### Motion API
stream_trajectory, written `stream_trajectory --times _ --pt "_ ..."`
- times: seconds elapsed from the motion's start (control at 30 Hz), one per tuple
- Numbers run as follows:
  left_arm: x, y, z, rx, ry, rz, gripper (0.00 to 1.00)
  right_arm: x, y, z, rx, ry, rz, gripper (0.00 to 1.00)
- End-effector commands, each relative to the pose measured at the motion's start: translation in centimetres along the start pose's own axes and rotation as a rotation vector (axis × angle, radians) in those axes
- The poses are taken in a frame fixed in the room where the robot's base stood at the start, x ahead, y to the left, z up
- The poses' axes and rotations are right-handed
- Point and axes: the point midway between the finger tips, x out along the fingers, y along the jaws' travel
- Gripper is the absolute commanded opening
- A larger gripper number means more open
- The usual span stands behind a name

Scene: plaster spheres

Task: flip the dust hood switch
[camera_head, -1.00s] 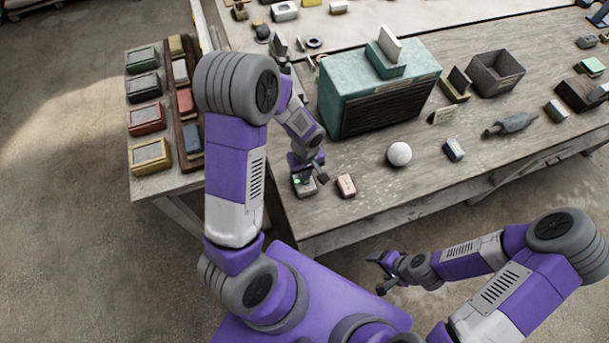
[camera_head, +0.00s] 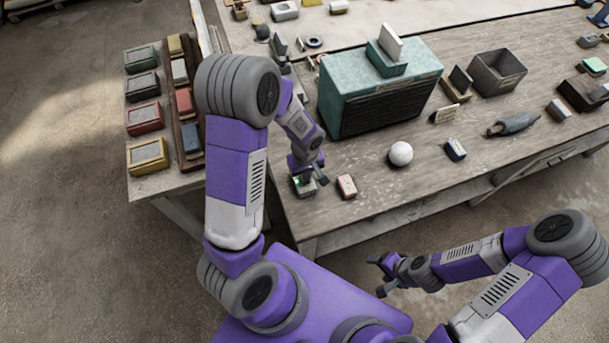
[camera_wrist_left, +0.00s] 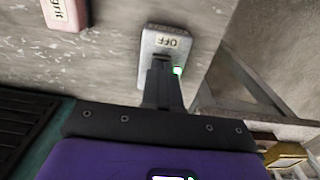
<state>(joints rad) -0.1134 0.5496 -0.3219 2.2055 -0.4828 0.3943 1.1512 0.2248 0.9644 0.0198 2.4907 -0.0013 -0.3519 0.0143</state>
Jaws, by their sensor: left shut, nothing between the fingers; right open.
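The dust hood switch (camera_head: 304,189) is a small grey box near the table's front left edge. In the left wrist view the switch (camera_wrist_left: 178,42) shows an upside-down "OFF" label and a small green light. My left gripper (camera_head: 304,178) is shut and empty, with its fingertips at the switch. In the left wrist view the closed fingers (camera_wrist_left: 160,66) cover part of the switch; I cannot tell whether they touch it. The teal dust hood (camera_head: 345,92) with a dark grille stands behind, to the right. My right gripper (camera_head: 382,273) is open and empty, in front of the table.
A small pinkish block (camera_head: 346,186) lies just right of the switch; its "grit" lettering shows in the left wrist view (camera_wrist_left: 66,12). A side table (camera_head: 150,184) with coloured boxes stands left.

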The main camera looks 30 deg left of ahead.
Motion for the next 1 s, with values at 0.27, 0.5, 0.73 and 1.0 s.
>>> stream_trajectory --times 0.27,0.5,0.73,1.0 --pt "0.5 0.0 0.0 0.000 0.000 0.000 0.00 0.4 0.2 0.0 0.000 0.000 0.000 0.72" --pt "0.3 0.0 0.0 0.000 0.000 0.000 0.00 0.3 0.1 0.0 0.000 0.000 0.000 0.72" --pt "-1.4 0.0 0.0 0.001 0.001 0.001 0.00 -0.9 -0.3 0.0 0.000 0.000 0.000 0.72" --pt "-3.6 0.0 0.0 0.001 0.000 0.001 0.00 -2.4 -0.9 0.1 0.000 0.000 0.000 0.72"
